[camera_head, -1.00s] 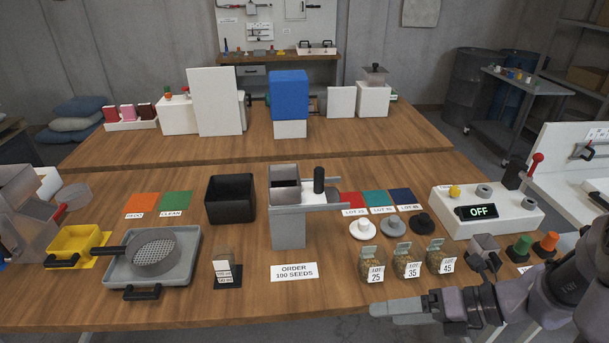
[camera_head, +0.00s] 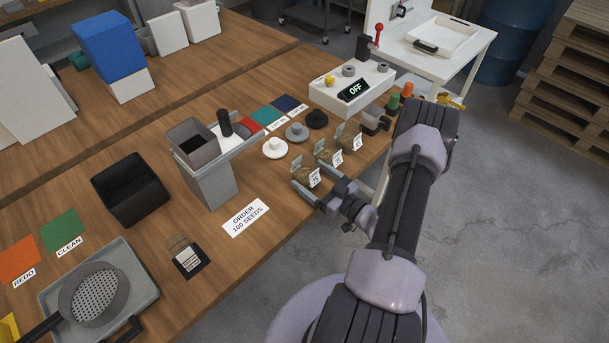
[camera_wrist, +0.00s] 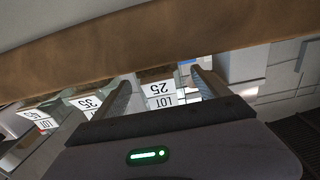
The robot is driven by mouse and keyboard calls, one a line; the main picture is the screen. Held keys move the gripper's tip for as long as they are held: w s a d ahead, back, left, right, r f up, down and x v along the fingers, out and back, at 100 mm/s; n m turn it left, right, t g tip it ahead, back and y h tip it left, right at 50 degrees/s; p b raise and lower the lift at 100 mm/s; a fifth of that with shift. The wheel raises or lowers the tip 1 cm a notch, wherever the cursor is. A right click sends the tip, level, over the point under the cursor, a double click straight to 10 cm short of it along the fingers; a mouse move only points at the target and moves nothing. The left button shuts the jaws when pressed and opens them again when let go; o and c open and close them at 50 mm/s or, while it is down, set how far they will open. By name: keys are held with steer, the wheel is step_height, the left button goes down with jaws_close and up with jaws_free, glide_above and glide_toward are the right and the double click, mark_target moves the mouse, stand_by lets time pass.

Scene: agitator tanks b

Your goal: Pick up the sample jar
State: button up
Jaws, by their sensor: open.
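Three clear seed jars with white labels stand in a row near the table's front edge: LOT 25 (camera_head: 314,178), LOT 35 (camera_head: 337,158) and LOT 45 (camera_head: 357,142). I cannot tell from labels which is the sample jar. My gripper (camera_head: 309,174) is open at the LOT 25 jar, reaching in from the front edge. In the wrist view the LOT 25 label (camera_wrist: 160,90) shows upside down between the fingers (camera_wrist: 160,80); LOT 35 (camera_wrist: 88,102) and LOT 45 (camera_wrist: 42,118) are to the left. Contact with the jar cannot be told.
A small labelled container on a black base (camera_head: 190,260) stands beside the order card (camera_head: 245,217). A grey hopper (camera_head: 208,165) and three lids, including a white one (camera_head: 275,148), are behind the jars. A control box reading OFF (camera_head: 352,88) is farther right.

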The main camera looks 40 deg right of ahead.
mark_target(298, 158)
steer(key=w, duration=0.2)
steer(key=w+b, duration=0.1)
steer(key=w, duration=0.3)
steer(key=shift+a+f+b, duration=0.15)
steer(key=shift+a+b, duration=0.1)
steer(key=shift+b, duration=0.15)
steer(key=shift+s, duration=0.1)
steer(key=c, duration=1.6)
steer(key=shift+r+p, duration=0.95)
steer(key=shift+r, duration=0.8)
steer(key=shift+s+d+r, duration=0.1)
steer(key=shift+s+r, duration=0.1)
steer(key=s+d+r+p, duration=0.1)
steer(key=s+d+p, duration=0.2)
steer(key=s, duration=1.2)
steer(key=shift+d, duration=0.5)
steer(key=shift+r, duration=0.1)
